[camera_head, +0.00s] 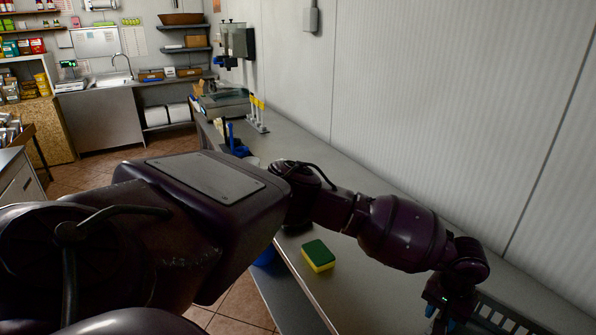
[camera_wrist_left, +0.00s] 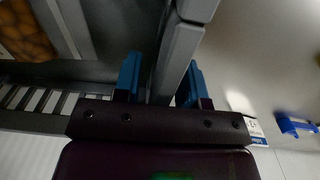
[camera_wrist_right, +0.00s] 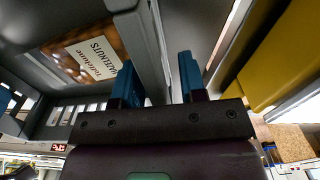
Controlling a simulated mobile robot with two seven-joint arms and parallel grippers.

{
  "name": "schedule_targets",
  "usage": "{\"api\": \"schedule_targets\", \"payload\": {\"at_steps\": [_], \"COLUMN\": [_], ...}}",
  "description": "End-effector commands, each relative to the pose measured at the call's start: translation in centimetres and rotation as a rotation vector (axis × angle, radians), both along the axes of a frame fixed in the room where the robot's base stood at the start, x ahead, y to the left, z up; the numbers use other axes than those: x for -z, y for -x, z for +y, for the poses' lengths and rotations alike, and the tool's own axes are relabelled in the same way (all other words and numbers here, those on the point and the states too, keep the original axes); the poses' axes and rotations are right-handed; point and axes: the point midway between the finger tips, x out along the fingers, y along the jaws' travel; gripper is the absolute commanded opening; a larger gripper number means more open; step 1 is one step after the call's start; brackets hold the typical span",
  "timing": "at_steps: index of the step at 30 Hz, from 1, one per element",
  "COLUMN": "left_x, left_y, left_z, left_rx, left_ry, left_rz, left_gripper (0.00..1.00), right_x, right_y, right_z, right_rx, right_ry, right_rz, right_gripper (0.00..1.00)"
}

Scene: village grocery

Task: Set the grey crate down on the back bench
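The grey crate (camera_head: 505,318) shows its slotted side at the lower right of the head view, over or on the steel bench; whether it touches is hidden. In the left wrist view the crate wall (camera_wrist_left: 178,50) runs between the blue fingers (camera_wrist_left: 160,82), with a dark gap beside one. The right wrist view shows a crate wall (camera_wrist_right: 150,45) between the right gripper's fingers (camera_wrist_right: 158,85), with a gap too, and a hazelnuts label (camera_wrist_right: 88,58) inside. The right gripper is outside the head view.
The bench (camera_head: 345,205) runs along a white wall. A green and yellow sponge (camera_head: 318,255) lies near its front edge. Yellow-topped items (camera_head: 257,115) and a scale (camera_head: 225,102) stand farther back. The bench between sponge and wall is clear.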

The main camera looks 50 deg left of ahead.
Motion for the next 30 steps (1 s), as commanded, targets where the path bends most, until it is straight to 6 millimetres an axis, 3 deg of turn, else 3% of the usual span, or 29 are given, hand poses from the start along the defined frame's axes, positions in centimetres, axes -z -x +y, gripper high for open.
{"api": "schedule_targets", "payload": {"at_steps": [11, 24, 30], "left_x": [-1.2, -9.0, -11.3], "left_y": [-0.1, 0.0, 0.0], "left_z": [0.0, 0.0, 0.0], "left_rx": [0.000, 0.000, 0.000], "left_ry": [0.002, 0.001, 0.001], "left_rz": [-0.002, -0.003, -0.001], "left_gripper": [0.38, 0.38, 0.38], "right_x": [0.0, 0.0, 0.0], "right_y": [0.0, 0.0, 0.0], "right_z": [0.1, 0.1, 0.1], "right_rx": [-0.001, -0.001, -0.001], "right_ry": [-0.001, -0.002, -0.002], "right_rz": [0.000, 0.000, 0.000], "right_gripper": [0.38, 0.38, 0.38]}}
